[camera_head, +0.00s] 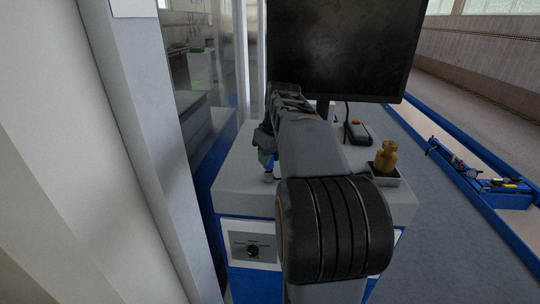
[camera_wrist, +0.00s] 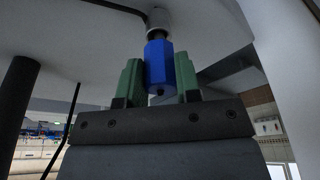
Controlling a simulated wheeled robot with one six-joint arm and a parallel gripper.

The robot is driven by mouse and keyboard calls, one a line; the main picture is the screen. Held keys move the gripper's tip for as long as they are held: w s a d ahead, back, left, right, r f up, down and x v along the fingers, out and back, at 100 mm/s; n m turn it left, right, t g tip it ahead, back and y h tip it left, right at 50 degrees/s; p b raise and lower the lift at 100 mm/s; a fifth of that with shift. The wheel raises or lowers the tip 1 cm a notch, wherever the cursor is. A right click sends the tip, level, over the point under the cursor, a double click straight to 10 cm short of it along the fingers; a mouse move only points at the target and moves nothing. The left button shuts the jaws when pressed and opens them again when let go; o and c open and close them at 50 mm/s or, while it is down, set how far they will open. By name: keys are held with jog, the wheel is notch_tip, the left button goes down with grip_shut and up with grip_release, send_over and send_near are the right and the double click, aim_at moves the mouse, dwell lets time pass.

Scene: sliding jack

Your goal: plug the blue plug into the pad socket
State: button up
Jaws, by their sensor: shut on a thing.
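The blue plug (camera_wrist: 158,66) is a faceted blue body in the wrist view, between the two green fingers of my gripper (camera_wrist: 158,80), which is shut on it. Beyond its far end is a silver collar (camera_wrist: 157,34) and a grey round fitting (camera_wrist: 159,15) against the white top. I cannot tell whether this fitting is the pad socket or how deep the plug sits. In the head view my gripper (camera_head: 266,157) is low over the left part of the white cabinet top, mostly hidden by my arm. A small blue and dark piece shows just under it.
A brown weight-like object (camera_head: 386,157) stands in a small tray (camera_head: 390,180) on the white cabinet (camera_head: 235,190), right of my arm. A box with an orange button (camera_head: 357,131) and a monitor (camera_head: 345,45) are behind. A clear panel and pale wall are close on the left.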

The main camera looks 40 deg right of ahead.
jog(key=shift+f+b, duration=0.4)
jog(key=shift+f, duration=0.2)
jog(key=o, duration=1)
jog(key=v, duration=1.3)
jog(key=shift+s+r+p, duration=0.2)
jog(key=shift+r+p, duration=0.1)
jog(key=shift+r, duration=0.1)
